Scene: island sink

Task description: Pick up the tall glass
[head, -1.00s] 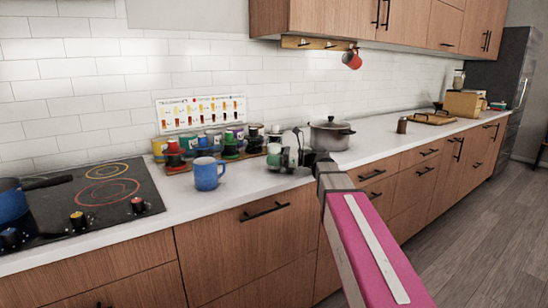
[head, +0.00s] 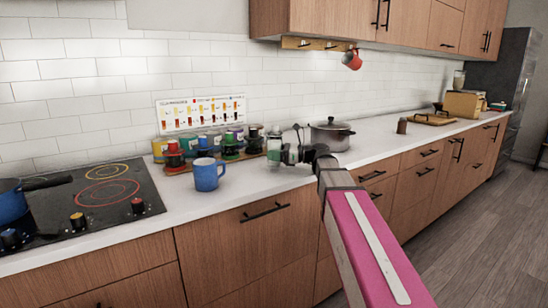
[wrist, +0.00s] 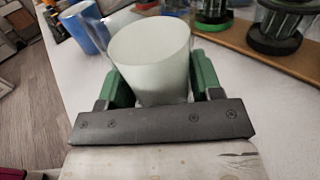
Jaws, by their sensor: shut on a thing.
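The tall glass (wrist: 150,55) is a pale, whitish translucent cylinder, seen from above in the wrist view. My gripper (wrist: 150,84) has its green fingers on both sides of it and is shut on it. In the head view my gripper (head: 291,153) is over the counter, right of the blue mug, with the pale glass (head: 291,157) between its fingers. The glass looks upright there. Its base is too small to tell whether it touches the counter.
A blue mug (head: 208,174) stands left of my gripper. The cooktop (head: 95,195) is at the left. White counter is free in front and farther right.

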